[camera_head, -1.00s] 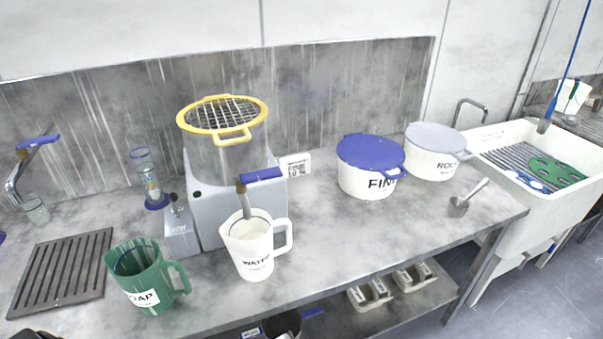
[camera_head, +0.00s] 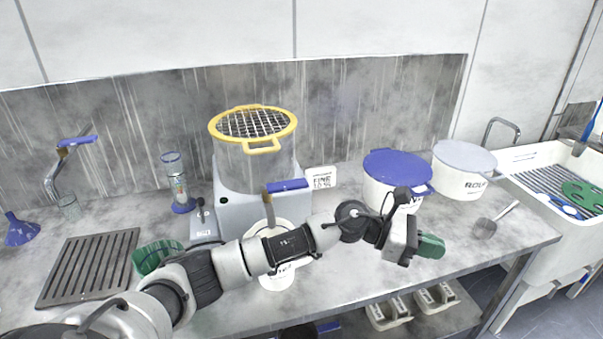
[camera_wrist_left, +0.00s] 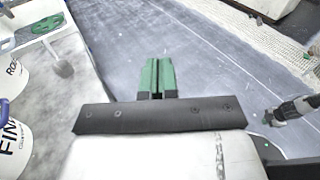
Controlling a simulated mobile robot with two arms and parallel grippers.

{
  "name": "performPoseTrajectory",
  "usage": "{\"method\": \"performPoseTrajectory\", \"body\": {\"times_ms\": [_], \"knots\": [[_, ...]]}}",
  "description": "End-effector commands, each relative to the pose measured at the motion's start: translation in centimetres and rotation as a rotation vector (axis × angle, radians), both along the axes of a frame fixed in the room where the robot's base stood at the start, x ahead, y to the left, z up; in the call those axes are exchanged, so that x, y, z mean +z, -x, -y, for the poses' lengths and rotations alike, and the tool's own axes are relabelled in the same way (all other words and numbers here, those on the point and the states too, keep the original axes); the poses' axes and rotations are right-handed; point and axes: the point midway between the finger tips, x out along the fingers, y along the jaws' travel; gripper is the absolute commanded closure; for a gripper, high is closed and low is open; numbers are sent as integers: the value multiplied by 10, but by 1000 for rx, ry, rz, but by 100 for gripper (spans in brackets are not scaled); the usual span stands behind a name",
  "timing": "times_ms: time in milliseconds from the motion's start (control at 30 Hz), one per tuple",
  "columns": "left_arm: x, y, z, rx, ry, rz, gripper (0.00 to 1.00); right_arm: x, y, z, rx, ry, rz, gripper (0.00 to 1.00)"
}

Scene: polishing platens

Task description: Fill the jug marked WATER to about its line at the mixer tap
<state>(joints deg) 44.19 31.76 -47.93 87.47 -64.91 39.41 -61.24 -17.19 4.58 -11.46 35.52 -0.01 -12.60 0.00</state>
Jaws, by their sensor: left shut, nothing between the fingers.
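The white WATER jug (camera_head: 276,276) stands on the worktop in front of the grey sieve-topped machine. My left arm crosses it in the head view and hides most of it, with its lettering partly covered; its fill level cannot be seen. A blue-topped upright piece (camera_head: 288,186) shows above the jug. A curved metal tap (camera_head: 62,165) with a blue lever is at the far left. My left gripper (camera_head: 430,246) is shut and empty, in front of the FINE tub, right of the jug. In the left wrist view its green fingers (camera_wrist_left: 158,76) are together. What looks like my right gripper (camera_wrist_left: 268,117) is at the right there.
A green jug (camera_head: 156,256) stands left of the WATER jug, partly behind my arm. A slotted drain plate (camera_head: 85,268) lies at the left. The FINE tub (camera_head: 385,163), a ROUGH-type tub (camera_head: 462,160) and a scoop (camera_head: 486,228) are at the right, before the sink.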

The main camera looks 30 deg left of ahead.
Motion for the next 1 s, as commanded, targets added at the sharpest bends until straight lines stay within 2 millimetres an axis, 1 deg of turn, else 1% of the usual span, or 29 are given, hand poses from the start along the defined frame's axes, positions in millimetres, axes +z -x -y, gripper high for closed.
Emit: {"method": "performPoseTrajectory", "body": {"times_ms": [33,67,100,167,200,267,300,367,400,500,600,700,767,867,1000], "knots": [[8,-3,-10,-71,-146,114,100,0,0,0,0,0,0,100],[9,-4,-16,-119,-236,177,100,0,0,0,0,0,0,100],[11,-5,-28,-178,-359,254,100,0,0,0,0,0,0,100],[15,-9,-49,-269,-544,355,100,0,0,0,0,0,0,100],[19,-12,-67,-324,-667,412,100,1,0,0,0,0,0,100],[27,-18,-97,-407,-854,478,100,1,0,0,0,0,0,100],[34,-21,-119,-459,-973,509,100,1,0,0,0,0,0,100],[48,-24,-154,-531,-1144,532,100,1,0,0,0,0,0,100],[58,-26,-177,-574,-1248,535,100,1,0,0,0,0,0,100],[85,-25,-227,-663,-1461,508,100,1,0,0,0,0,0,100],[109,-20,-264,-724,-1605,459,100,1,0,0,0,0,0,100],[124,-15,-287,-762,-1685,414,100,1,0,0,0,0,0,100],[129,-13,-294,-772,-1712,397,100,1,0,0,0,0,0,100],[132,-11,-299,-782,-1727,386,100,1,0,0,0,0,0,100],[132,-12,-298,-782,-1726,387,100,1,0,0,0,0,0,100]]}}
